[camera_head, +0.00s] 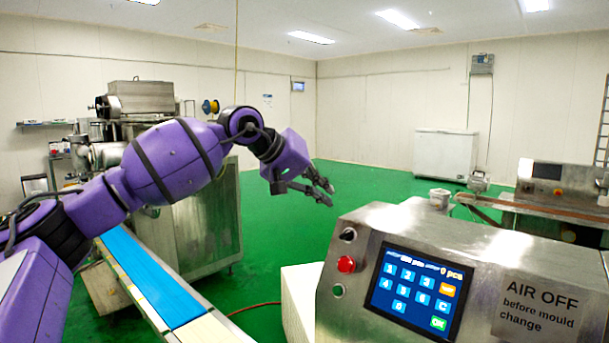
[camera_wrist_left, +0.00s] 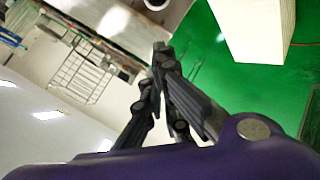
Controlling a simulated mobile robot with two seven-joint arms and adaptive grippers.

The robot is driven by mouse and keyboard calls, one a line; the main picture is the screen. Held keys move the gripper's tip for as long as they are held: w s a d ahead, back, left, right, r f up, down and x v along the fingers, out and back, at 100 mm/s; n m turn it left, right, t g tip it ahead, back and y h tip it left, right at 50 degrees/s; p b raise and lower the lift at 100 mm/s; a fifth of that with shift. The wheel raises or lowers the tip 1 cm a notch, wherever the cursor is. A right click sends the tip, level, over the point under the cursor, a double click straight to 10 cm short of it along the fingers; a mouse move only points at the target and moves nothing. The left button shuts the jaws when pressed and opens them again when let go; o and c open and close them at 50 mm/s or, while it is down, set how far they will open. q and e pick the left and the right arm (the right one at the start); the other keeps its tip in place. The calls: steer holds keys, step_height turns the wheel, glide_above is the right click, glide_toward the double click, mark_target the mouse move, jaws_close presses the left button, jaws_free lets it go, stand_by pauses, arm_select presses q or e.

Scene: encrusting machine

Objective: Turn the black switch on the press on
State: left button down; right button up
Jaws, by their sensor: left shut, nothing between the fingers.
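The press (camera_head: 400,215) is a steel cabinet at the lower right of the head view. Its black switch (camera_head: 348,235) is a round dark knob at the upper left of the front panel, above a red button (camera_head: 346,264) and a green button (camera_head: 338,290). My left gripper (camera_head: 329,194) is up and to the left of the switch, apart from it, with its fingers pointing right and down. It is shut and empty. In the left wrist view its fingertips (camera_wrist_left: 161,52) are together. I cannot surely make out the switch in that view. My right gripper is out of view.
A lit touchscreen (camera_head: 416,290) and an "AIR OFF" label (camera_head: 540,309) share the press front. A conveyor with a blue belt (camera_head: 150,275) runs at the left, beside a steel machine (camera_head: 205,220). A white block (camera_head: 300,300) stands left of the press. Green floor lies behind.

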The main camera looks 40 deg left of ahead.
arm_select(q)
steer(key=d+v, duration=0.1)
steer(key=v, duration=0.6)
steer(key=shift+s, duration=0.2)
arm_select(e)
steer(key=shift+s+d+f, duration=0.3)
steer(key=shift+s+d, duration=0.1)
arm_select(q)
steer(key=shift+w, duration=0.1)
